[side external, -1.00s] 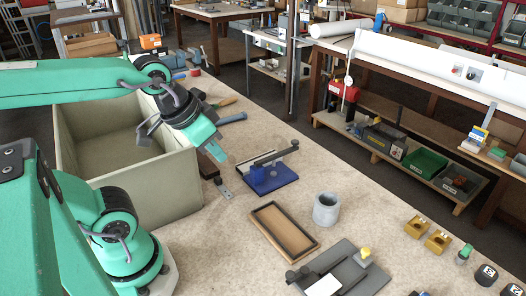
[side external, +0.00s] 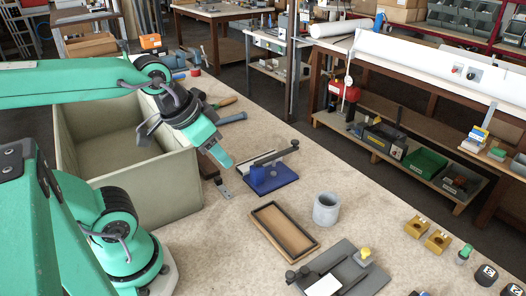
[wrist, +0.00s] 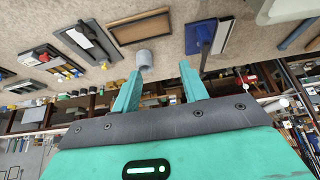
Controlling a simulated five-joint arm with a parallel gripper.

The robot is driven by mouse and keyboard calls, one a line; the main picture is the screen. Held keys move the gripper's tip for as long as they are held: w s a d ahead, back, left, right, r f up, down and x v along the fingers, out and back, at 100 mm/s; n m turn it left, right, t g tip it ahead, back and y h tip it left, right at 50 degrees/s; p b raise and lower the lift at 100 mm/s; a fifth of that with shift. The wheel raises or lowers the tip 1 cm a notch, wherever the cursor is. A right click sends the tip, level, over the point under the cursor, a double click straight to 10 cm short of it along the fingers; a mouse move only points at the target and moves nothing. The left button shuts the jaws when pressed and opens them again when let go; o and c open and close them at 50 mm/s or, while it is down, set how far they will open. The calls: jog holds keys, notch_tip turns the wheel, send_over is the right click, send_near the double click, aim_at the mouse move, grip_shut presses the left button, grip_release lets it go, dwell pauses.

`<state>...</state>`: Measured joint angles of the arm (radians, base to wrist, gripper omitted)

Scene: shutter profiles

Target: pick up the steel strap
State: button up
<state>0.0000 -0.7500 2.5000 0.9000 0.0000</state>
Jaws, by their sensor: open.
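The steel strap (side external: 225,190) appears to be the small flat grey strip lying on the bench in the side view, just right of the crate wall. It lies below and close to my gripper (side external: 224,160), left of the blue-based lever tool. I cannot make the strap out with certainty in the wrist view. My gripper is above the bench, tilted down to the right, apart from the strap. In the wrist view my gripper (wrist: 160,68) has its two green fingers spread wide with nothing between them.
The blue-based lever tool (side external: 271,181) stands close right of my gripper. A large grey-beige crate (side external: 150,190) is at its left. A brown tray (side external: 262,236), a grey cylinder (side external: 326,208) and a dark plate (side external: 365,284) lie nearer the camera.

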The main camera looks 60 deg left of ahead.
jog(key=m+g, duration=0.5)
jog(key=m, duration=1.2)
send_near(218, 178)
jog(key=shift+w+d+f, duration=0.1)
jog(key=shift+w+d, duration=0.25)
jog(key=shift+a+f+m+g, duration=0.3)
jog(key=shift+f+m, duration=0.05)
jog(key=shift+m, duration=0.15)
jog(key=shift+f, duration=1.3)
jog(key=shift+s+f, duration=0.1)
jog(key=shift+f, duration=2.5)
